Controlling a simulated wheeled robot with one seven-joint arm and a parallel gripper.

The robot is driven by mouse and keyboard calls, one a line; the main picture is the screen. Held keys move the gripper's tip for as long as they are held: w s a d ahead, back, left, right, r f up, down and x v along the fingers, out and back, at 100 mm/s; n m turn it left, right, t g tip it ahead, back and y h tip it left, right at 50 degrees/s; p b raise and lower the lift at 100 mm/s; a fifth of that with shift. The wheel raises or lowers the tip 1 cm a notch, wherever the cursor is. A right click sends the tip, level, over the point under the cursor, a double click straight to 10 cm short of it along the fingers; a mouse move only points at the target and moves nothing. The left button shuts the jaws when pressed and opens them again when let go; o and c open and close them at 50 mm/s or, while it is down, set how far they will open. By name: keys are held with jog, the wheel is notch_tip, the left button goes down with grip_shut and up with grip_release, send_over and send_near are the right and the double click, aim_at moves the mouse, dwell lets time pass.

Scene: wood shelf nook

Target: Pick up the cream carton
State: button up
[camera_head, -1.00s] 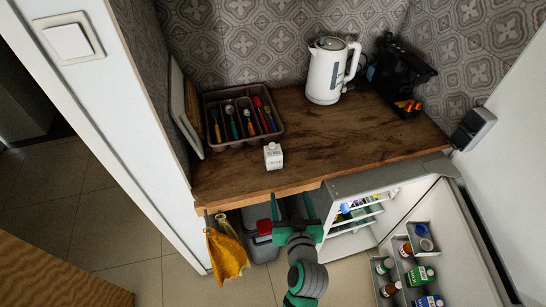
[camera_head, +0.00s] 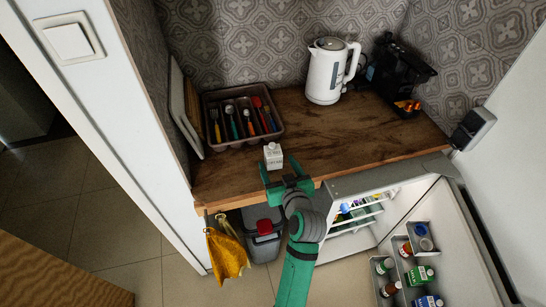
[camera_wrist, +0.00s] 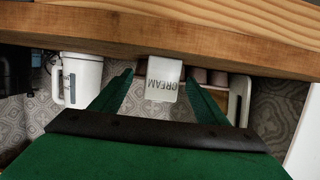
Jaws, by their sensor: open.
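The cream carton (camera_head: 272,156) is a small white box standing upright on the wooden counter, near its front edge and in front of the cutlery tray. In the wrist view the carton (camera_wrist: 162,80) shows upside down, with dark CREAM lettering. My gripper (camera_head: 280,167) is open at the counter's front edge, just in front of the carton. In the wrist view the carton appears between the two spread green fingers (camera_wrist: 158,84). I see no grip on it, and how far it sits from the fingertips is hard to tell.
A cutlery tray (camera_head: 243,141) lies behind the carton. A white kettle (camera_head: 325,75) and a black coffee machine (camera_head: 398,75) stand further right. The wooden counter (camera_head: 350,140) is clear to the carton's right. An open fridge door (camera_head: 450,240) stands at lower right; a yellow cloth (camera_head: 227,253) hangs at left.

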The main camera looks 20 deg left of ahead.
aim_at(273, 158)
jog(key=shift+x, duration=2.35)
jog(key=shift+w+a+r, duration=0.1)
jog(key=c, duration=1.3)
jog(key=shift+c, duration=0.2)
